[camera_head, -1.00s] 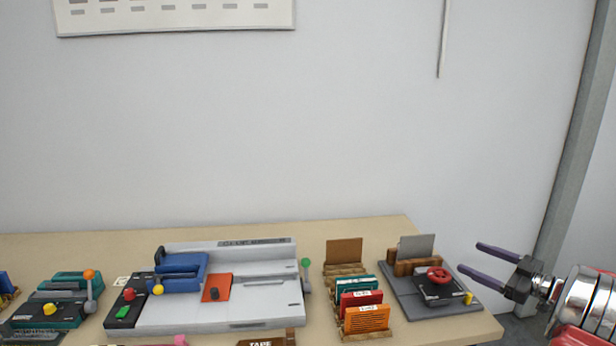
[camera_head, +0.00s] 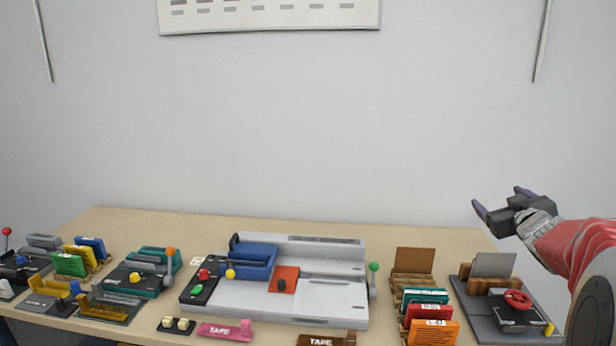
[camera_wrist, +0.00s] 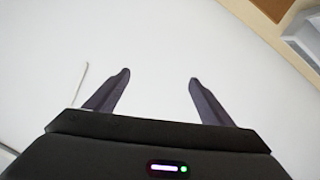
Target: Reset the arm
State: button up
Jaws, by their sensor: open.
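My gripper (camera_head: 499,198) is at the right in the head view, raised above the right end of the table (camera_head: 210,222). Its two purple-grey fingers are apart with nothing between them. In the wrist view the open fingers (camera_wrist: 160,82) point at the plain white wall. My red arm comes in from the right edge. My gripper touches nothing.
A large grey binding machine (camera_head: 325,309) fills the middle. Smaller devices (camera_head: 133,279) stand at left.

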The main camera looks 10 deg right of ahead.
jog(key=s+a+f+m+g, duration=0.1)
jog(key=s+a+g, duration=0.1)
jog(key=s+a, duration=0.5)
jog(key=s+a+f+m+g, duration=0.1)
jog(key=s+a+m+g, duration=0.15)
jog(key=a, duration=0.85)
jog(key=s+a+f+g+y, duration=0.1)
jog(key=s+a+f+g, duration=0.1)
jog(key=s+a+f, duration=0.2)
jog(key=s+a+f+n+g+y, duration=0.1)
jog(key=s+a+f, duration=0.4)
jog(key=s+a, duration=0.5)
jog(key=s+a+f+n+g+y, duration=0.1)
jog(key=s+a+f, duration=0.3)
jog(key=s, duration=0.5)
jog(key=a+g+y, duration=0.1)
jog(key=a, duration=0.1)
jog(key=shift+a+f+g+y, duration=0.3)
jog(key=shift+a+g+y, duration=0.05)
jog(key=shift+a+y, duration=0.05)
